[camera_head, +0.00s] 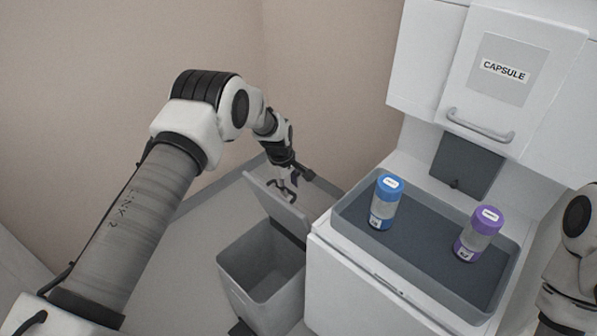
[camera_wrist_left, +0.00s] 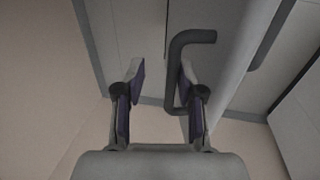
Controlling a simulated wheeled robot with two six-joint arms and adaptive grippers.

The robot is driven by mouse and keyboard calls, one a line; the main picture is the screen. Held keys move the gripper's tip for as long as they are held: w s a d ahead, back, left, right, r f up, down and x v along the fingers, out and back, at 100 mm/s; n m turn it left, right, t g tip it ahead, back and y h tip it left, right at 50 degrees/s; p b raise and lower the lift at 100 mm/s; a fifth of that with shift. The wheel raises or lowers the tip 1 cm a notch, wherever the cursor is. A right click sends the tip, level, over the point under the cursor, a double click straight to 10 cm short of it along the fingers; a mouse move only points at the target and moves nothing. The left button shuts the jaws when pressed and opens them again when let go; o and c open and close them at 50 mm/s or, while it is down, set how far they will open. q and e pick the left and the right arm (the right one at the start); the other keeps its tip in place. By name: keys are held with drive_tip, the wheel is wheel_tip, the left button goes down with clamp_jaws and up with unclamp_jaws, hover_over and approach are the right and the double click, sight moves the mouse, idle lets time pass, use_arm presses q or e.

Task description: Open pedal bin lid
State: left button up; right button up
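The grey pedal bin (camera_head: 232,276) stands on the floor left of the white cabinet. Its lid (camera_head: 272,204) is raised and leans back, and the dark inside of the bin shows. My left gripper (camera_head: 288,186) is at the upper part of the lid, by its handle. In the left wrist view the gripper (camera_wrist_left: 161,78) is open, its two fingers apart. The dark bent handle (camera_wrist_left: 173,75) lies between the fingers, close to the right one; I cannot tell whether they touch. The lid shows edge-on there as a pale strip (camera_wrist_left: 228,75). My right gripper is out of view.
A white cabinet (camera_head: 345,290) with a grey tray (camera_head: 425,258) stands right of the bin. A blue-capped tube (camera_head: 384,203) and a purple-capped tube (camera_head: 478,236) stand in the tray. A capsule dispenser (camera_head: 500,75) is above. Walls close in behind; floor is clear left of the bin.

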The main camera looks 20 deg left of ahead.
use_arm(q)
drive_tip(key=w+d+r+b, duration=0.2)
drive_tip(key=w+r, duration=0.2)
drive_tip(key=w, duration=0.1)
idle(0.5)
drive_tip(key=shift+w+d, duration=0.1)
wheel_tip(320, 180, up, 12)
drive_tip(key=s, duration=0.2)
drive_tip(key=shift+a+f, duration=0.15)
drive_tip(key=shift+a, duration=0.3)
